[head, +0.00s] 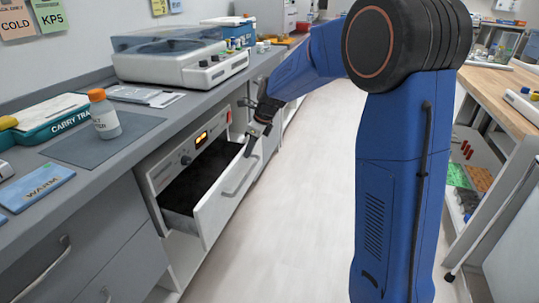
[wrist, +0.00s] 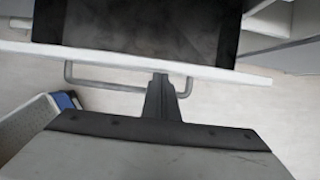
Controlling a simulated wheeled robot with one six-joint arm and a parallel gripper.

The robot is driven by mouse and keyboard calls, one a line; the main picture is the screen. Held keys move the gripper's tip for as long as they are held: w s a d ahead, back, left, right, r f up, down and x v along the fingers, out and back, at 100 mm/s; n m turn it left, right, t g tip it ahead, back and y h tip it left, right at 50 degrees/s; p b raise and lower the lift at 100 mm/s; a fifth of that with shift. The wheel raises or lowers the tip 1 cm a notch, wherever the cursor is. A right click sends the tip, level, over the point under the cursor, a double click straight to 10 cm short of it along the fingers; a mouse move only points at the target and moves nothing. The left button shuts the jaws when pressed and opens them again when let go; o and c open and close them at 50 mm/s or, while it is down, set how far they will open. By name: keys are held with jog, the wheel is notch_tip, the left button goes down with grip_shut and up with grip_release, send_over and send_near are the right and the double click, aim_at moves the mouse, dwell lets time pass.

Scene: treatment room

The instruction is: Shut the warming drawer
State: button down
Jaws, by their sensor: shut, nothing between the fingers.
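The warming drawer (head: 226,197) is pulled out from its unit under the left counter, with its dark inside showing. Its white front has a bar handle (head: 241,178). In the head view my gripper (head: 250,155) points down at the far end of the drawer front, close to the handle. In the wrist view the closed fingers (wrist: 160,82) reach the handle bar (wrist: 105,86) at the outer side of the drawer front (wrist: 130,60). I cannot tell whether they touch it. The gripper is shut and empty.
The control panel (head: 188,158) with a lit display sits above the drawer. The counter (head: 92,160) above holds a bottle (head: 103,115), a carry tray (head: 62,122) and a warm pack (head: 38,187). The floor (head: 300,200) beside the drawer is clear. A wooden bench (head: 500,95) stands right.

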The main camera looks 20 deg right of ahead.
jog(key=w+a, duration=0.6)
jog(key=a, duration=0.2)
jog(key=shift+a, duration=0.25)
jog(key=shift+d, duration=0.1)
